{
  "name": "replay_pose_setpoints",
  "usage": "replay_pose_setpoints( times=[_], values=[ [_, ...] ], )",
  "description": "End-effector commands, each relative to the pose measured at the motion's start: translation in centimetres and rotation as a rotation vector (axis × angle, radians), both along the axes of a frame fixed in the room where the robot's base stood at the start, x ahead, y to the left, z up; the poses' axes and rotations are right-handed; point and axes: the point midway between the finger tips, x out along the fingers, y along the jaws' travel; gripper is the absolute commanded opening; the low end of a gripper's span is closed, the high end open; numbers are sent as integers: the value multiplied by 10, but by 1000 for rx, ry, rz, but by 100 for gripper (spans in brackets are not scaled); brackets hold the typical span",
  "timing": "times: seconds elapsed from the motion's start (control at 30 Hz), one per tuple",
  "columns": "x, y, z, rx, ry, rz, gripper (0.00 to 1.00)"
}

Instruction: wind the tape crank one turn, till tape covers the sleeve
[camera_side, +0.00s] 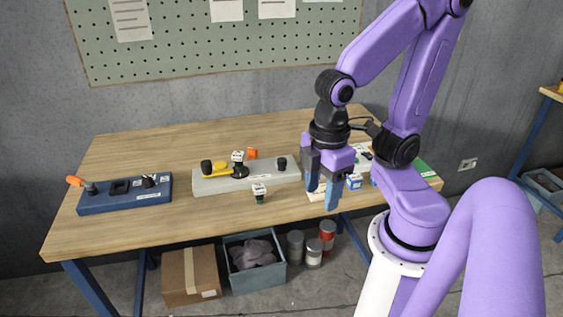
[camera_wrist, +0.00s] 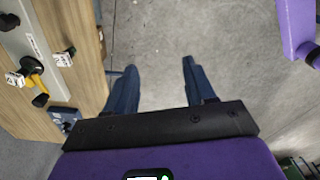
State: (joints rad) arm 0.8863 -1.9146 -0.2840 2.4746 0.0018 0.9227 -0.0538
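A long grey base (camera_side: 262,180) lies on the bench and carries a yellow arm (camera_side: 219,170) with a black knob (camera_side: 206,167) at its left end, which looks like a crank. A black hub (camera_side: 240,172) sits at the arm's right end. A short black post (camera_side: 282,163) stands near the base's right end. Tape and sleeve cannot be told apart at this size. My gripper (camera_side: 322,196) is open and empty, pointing down near the bench's front edge, right of the grey base. In the wrist view, bare floor shows between its fingers (camera_wrist: 160,66), and the yellow arm (camera_wrist: 36,80) is at the left.
Small blue-and-white items (camera_side: 354,182) lie right of my gripper.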

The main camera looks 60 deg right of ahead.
Motion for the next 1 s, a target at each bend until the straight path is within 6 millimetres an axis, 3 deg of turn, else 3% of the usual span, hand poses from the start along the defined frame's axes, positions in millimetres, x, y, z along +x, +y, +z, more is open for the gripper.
replay_pose_setpoints(
  times=[0.27,0.47,0.8,1.0],
  values=[
    [68,-13,11,-9,0,-77,54],
    [117,-38,18,-15,2,-127,54],
    [184,-110,26,-21,8,-213,54],
    [207,-165,30,-22,13,-261,54]
  ],
)
